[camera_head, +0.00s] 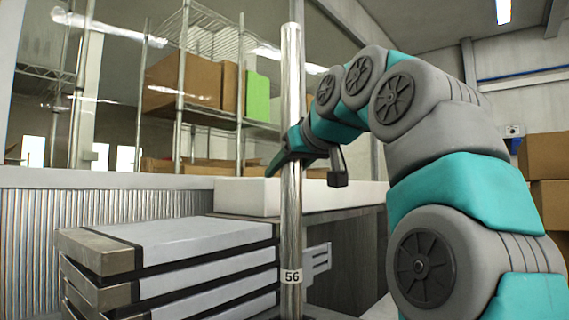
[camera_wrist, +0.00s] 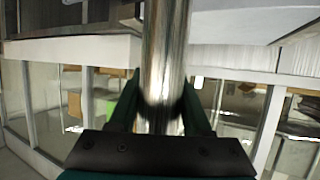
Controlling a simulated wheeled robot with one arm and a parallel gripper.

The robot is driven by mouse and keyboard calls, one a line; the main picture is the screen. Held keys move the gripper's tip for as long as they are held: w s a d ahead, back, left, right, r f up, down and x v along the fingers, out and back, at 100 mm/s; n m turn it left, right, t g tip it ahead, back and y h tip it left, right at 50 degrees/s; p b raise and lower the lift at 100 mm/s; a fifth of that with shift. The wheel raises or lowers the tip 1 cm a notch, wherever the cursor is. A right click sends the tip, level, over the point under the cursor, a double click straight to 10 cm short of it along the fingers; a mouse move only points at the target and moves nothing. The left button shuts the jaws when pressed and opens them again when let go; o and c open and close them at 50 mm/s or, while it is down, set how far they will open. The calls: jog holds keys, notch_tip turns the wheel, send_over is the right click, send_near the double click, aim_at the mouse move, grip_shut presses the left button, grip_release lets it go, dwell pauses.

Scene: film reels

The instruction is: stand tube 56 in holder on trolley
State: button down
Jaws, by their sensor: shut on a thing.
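Tube 56 is a long shiny metal tube (camera_head: 291,215) standing about upright in the head view, with a white "56" label near its lower part. Its top is near the upper frame edge, and its lower end is cut off by the bottom edge. My gripper (camera_head: 284,156) is shut around the tube at about mid-height. In the wrist view the tube (camera_wrist: 165,60) runs between the two dark fingers (camera_wrist: 160,112). I cannot make out the holder or the trolley for certain in either view.
A stack of flat grey cases with dark straps (camera_head: 200,240) is close to the tube's left. Behind are a white ledge (camera_head: 240,197), a pale bracket (camera_head: 318,259) and glass with wire shelving (camera_head: 205,112). Cardboard boxes (camera_head: 548,160) stand at the right.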

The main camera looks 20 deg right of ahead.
aim_at(296, 174)
jog(key=shift+f+b, duration=0.35)
jog(key=shift+f, duration=0.45)
jog(key=shift+f+b, duration=0.45)
jog(key=shift+f, duration=0.2)
dwell(1.2)
jog(key=c, duration=0.6)
grip_release()
jog(key=shift+s, duration=0.15)
jog(key=shift+p+v, duration=1)
jog(key=shift+v, duration=4.3)
